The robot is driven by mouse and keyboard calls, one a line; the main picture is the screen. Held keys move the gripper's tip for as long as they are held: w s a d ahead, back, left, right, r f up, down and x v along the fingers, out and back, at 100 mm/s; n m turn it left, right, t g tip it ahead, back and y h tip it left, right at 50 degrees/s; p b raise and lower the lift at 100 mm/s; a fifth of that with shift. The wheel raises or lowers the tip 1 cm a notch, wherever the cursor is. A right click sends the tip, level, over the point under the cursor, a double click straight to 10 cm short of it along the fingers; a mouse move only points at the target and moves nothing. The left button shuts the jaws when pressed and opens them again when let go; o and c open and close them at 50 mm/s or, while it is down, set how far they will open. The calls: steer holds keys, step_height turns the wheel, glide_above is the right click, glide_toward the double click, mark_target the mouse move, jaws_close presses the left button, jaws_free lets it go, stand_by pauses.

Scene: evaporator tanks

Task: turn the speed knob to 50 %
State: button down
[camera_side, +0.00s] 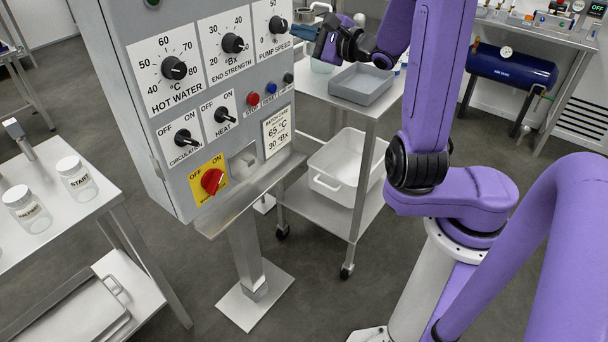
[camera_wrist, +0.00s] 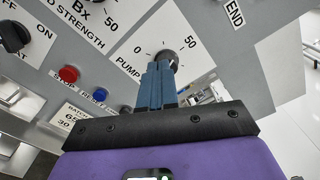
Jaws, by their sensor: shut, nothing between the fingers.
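The pump speed knob (camera_side: 278,25) is a dark round knob at the upper right of the grey control panel. In the wrist view the knob (camera_wrist: 168,57) shows just beyond my fingertips, with a 0 to its left and a 50 above right. The fingers hide part of it, and I cannot tell where its pointer stands. My gripper (camera_wrist: 160,68) has blue fingers, shut and empty, their tips at the knob's lower edge. I cannot tell whether they touch it. In the side view my dark gripper (camera_side: 322,40) is to the right of the knob.
The end strength knob (camera_side: 232,43) is left of the speed knob. A red stop button (camera_side: 253,98) and a blue reset button (camera_side: 271,88) sit below. A grey tray (camera_side: 361,84) lies on a steel cart to the right, under my arm.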

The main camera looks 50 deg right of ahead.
steer(key=shift+w, duration=2.85)
steer(key=shift+d, duration=0.2)
steer(key=shift+d+r, duration=0.3)
steer(key=shift+a+r, duration=0.1)
steer(key=shift+a, duration=0.1)
steer(key=shift+s+a+r, duration=0.1)
steer(key=shift+a, duration=0.1)
glide_toward(266, 19)
steer(key=shift+s+a, duration=0.2)
steer(key=shift+s, duration=0.3)
